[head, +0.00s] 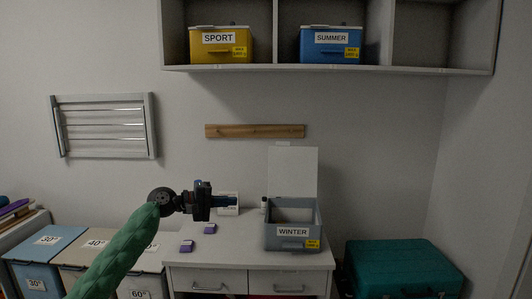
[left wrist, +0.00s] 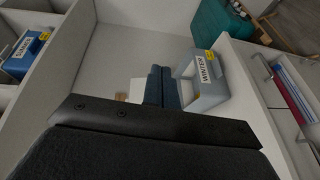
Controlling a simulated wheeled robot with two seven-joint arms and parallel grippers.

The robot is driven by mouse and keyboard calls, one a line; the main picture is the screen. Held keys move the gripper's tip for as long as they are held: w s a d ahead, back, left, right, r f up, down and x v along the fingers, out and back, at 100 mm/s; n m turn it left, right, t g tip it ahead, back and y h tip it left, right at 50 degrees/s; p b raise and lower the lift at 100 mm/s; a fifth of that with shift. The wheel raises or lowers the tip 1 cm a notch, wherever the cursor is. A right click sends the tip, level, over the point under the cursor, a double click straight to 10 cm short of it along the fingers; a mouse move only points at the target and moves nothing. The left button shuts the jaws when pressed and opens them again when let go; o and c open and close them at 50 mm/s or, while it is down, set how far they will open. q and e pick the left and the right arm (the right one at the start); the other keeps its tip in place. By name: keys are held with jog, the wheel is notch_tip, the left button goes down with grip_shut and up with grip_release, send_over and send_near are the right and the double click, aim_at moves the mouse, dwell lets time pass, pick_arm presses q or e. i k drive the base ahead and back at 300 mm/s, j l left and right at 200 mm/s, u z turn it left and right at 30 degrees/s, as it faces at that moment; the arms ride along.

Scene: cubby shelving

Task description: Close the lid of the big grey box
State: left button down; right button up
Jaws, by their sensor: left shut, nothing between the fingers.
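The big grey box (head: 293,243), labelled WINTER, stands on the white drawer cabinet. Its lid (head: 293,172) is open and stands upright at the back edge. My left gripper (head: 232,201) is shut and empty, in the air to the left of the box, with its fingers pointing right toward it. In the left wrist view the shut dark blue fingers (left wrist: 161,88) show just beside the grey box (left wrist: 208,92). I cannot tell the exact gap between the fingers and the box. My right gripper is not in view.
Small purple boxes (head: 187,246) lie on the white cabinet top (head: 235,246). A wooden rail (head: 255,131) is on the wall behind. Yellow SPORT (head: 219,46) and blue SUMMER (head: 331,47) boxes sit in the cubbies above. A teal case (head: 402,268) stands at right.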

aim_at(293, 171)
jog(key=i, duration=1.9)
